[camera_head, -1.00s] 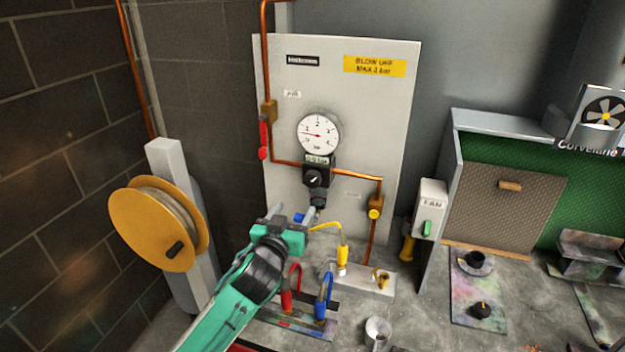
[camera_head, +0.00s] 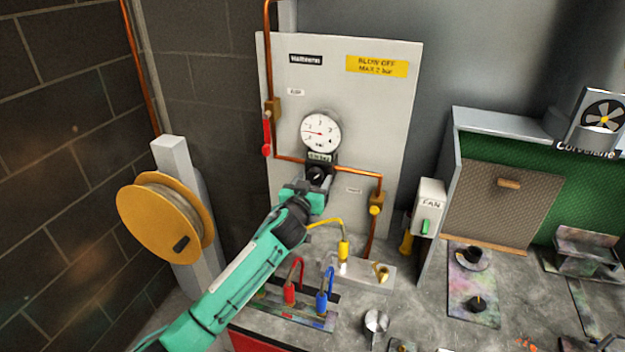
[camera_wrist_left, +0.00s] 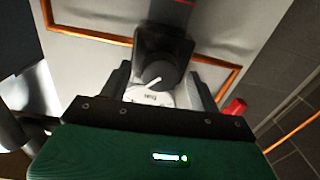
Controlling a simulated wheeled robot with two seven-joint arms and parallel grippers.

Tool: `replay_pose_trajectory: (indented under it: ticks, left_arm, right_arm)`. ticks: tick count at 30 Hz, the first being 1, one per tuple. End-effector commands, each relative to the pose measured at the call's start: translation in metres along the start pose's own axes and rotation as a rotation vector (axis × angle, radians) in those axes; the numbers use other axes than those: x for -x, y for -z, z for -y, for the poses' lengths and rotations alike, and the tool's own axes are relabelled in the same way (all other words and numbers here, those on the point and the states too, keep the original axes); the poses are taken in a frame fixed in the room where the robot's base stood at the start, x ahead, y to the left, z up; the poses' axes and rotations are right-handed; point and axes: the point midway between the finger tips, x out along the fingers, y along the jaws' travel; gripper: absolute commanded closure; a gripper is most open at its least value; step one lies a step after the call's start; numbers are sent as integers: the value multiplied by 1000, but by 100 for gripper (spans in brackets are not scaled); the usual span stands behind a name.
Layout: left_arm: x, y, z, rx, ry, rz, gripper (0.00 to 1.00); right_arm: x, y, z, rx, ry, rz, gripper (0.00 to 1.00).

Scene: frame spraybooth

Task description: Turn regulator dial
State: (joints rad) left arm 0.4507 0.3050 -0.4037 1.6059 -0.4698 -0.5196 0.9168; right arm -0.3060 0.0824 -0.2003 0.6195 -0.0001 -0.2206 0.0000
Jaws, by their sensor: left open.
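The black regulator dial (camera_head: 317,173) with a white pointer line sits on the grey panel, under the round white pressure gauge (camera_head: 321,133). The gauge needle points left. My left gripper (camera_head: 316,187) is open at the regulator, and its fingers partly hide the regulator's lower part. In the left wrist view the dial (camera_wrist_left: 158,72) lies between the two spread fingers (camera_wrist_left: 160,88), with a gap visible on each side. Part of the white gauge face shows beyond the dial there. My right gripper is not in view.
A yellow hose (camera_head: 328,222) runs just below my gripper. A yellow hose reel (camera_head: 160,222) stands left. A FAN switch box (camera_head: 428,207) stands right.

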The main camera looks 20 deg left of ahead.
Motion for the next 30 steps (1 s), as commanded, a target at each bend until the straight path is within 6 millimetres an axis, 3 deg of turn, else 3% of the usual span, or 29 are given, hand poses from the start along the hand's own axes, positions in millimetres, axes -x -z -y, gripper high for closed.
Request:
replay_pose_trajectory:
  ticks: [7, 14, 23, 30]
  left_arm:
    - [0, 0, 0, 0, 0, 0, 37]
    - [0, 0, 0, 0, 0, 0, 82]
    - [0, 0, 0, -29, 0, 0, 82]
    - [0, -1, 0, -153, 0, -3, 82]
  right_arm:
    - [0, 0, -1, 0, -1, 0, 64]
    - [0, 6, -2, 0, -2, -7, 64]
    - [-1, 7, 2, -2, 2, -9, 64]
    - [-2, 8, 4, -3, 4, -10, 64]
